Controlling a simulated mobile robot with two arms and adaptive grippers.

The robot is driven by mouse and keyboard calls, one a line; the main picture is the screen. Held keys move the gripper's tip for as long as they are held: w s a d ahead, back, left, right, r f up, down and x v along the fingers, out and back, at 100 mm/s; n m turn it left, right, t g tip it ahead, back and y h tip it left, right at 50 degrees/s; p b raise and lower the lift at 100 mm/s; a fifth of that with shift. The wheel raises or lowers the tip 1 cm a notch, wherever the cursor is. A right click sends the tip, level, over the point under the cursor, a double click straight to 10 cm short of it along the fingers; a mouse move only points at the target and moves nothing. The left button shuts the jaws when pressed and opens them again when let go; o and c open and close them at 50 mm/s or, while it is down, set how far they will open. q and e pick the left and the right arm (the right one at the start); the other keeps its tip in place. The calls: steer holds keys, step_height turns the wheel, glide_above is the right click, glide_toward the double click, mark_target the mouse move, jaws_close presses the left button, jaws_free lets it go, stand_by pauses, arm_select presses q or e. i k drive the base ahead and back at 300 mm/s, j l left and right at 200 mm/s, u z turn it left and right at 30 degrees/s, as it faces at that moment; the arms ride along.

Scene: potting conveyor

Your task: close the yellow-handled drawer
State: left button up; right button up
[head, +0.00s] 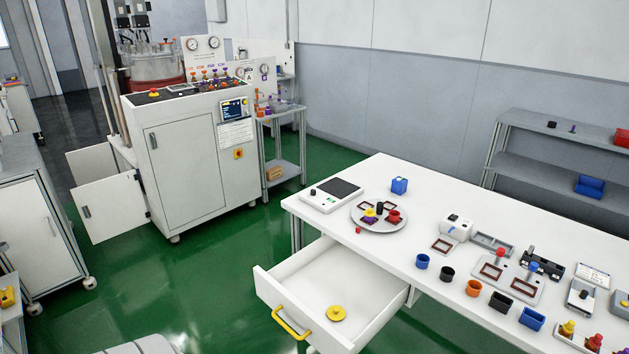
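The drawer (345,283) under the white table is pulled far out, towards the lower left. Its yellow handle (290,324) is on the front panel, near the bottom of the head view. A round yellow disc (336,313) with a small knob lies on the drawer floor near the front. The rest of the drawer floor that shows is bare. Neither of my grippers shows in the head view, and nothing touches the handle.
The white table (400,176) carries a scale (331,194), a round grey tray (379,217) and several small cups. A white control cabinet (195,155) stands at the back left.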

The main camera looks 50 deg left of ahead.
mark_target(301, 290)
steer(key=u, duration=1.55)
